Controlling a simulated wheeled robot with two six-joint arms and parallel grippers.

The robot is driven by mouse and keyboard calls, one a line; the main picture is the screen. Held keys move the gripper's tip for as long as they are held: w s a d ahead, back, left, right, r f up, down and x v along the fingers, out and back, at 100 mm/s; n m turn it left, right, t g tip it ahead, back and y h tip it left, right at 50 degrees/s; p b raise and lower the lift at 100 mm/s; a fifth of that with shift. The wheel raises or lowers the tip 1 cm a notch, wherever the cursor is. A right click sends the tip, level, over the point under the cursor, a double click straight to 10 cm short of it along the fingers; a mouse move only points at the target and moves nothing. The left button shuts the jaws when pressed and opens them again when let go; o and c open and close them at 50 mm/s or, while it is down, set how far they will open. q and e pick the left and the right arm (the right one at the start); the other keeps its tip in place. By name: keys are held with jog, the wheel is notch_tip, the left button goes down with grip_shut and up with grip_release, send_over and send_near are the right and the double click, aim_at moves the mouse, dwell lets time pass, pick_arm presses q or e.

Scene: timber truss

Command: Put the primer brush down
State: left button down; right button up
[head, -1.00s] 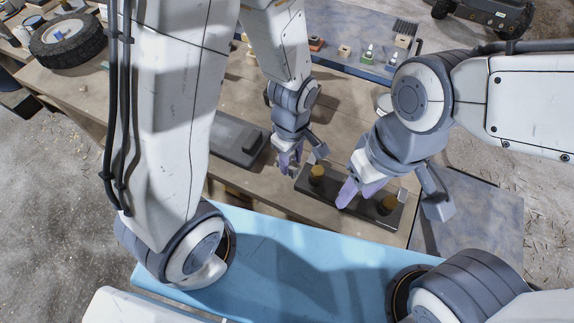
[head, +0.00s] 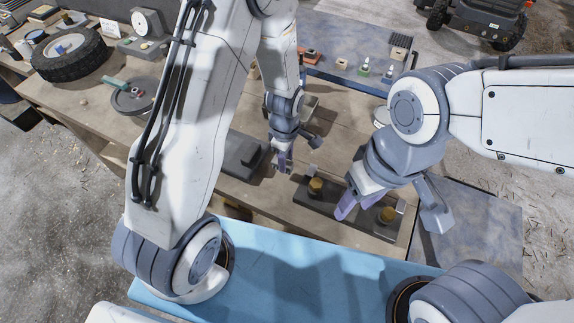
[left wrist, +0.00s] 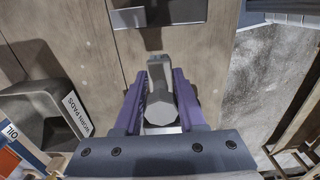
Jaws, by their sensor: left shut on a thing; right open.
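My left gripper (head: 284,162) is shut on a grey, faceted piece that I take to be the primer brush (left wrist: 160,95). In the left wrist view it sits between the purple fingers, above the wooden bench (left wrist: 75,55). Its bristles cannot be made out, and the head view hardly shows it. I cannot tell whether it touches the bench. My right gripper (head: 358,204) is open, over a dark tray (head: 345,208) near the bench's front edge. Two gold-topped round pieces stand in this tray, a left one (head: 316,186) and a right one (head: 387,215).
A dark block (head: 242,155) lies left of my left gripper. A blue mat (head: 340,45) with small parts lies at the back. A tyre (head: 68,54) lies far left. Bare bench lies behind the tray.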

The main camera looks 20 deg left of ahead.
pick_arm(q)
notch_tip(320, 180, down, 4)
jog(key=shift+r+p, duration=0.1)
jog(key=shift+p, duration=0.35)
jog(key=shift+f, duration=0.2)
jog(key=shift+f, duration=0.15)
jog(key=c, duration=0.5)
grip_release()
